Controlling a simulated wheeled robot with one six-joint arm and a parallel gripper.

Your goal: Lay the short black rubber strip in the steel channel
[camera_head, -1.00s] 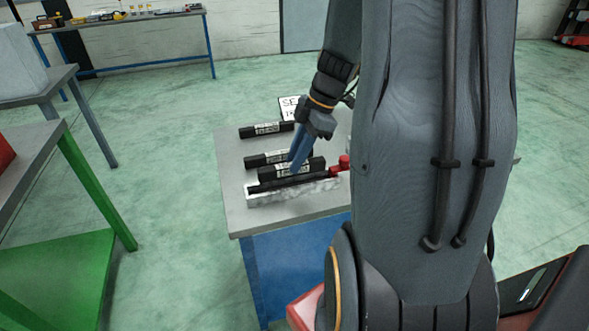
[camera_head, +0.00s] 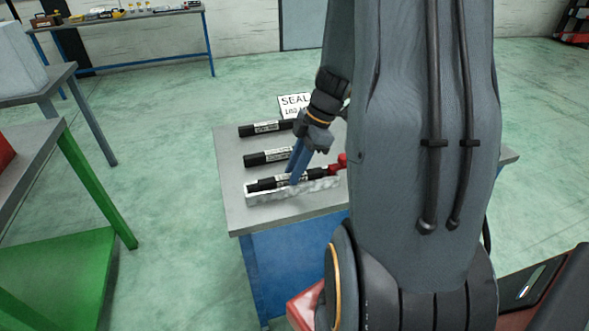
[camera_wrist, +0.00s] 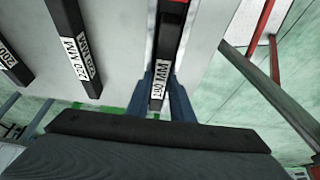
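A black rubber strip with a white label (camera_head: 265,184) lies along the steel channel (camera_head: 263,198), low in it, though I cannot tell whether it is fully seated. My gripper (camera_head: 294,180) points down over the channel with its blue fingers on either side of the strip. In the wrist view, the strip (camera_wrist: 167,40) runs away from me between the fingertips (camera_wrist: 160,98), which look closed on it. Its underside and contact with the channel floor are hidden.
Two other labelled black strips, a near one (camera_head: 256,159) and a far one (camera_head: 259,130), lie behind the channel on the grey table (camera_head: 238,207). A red piece (camera_head: 341,161) is at the channel's right end. A sign (camera_head: 292,102) stands at the back.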

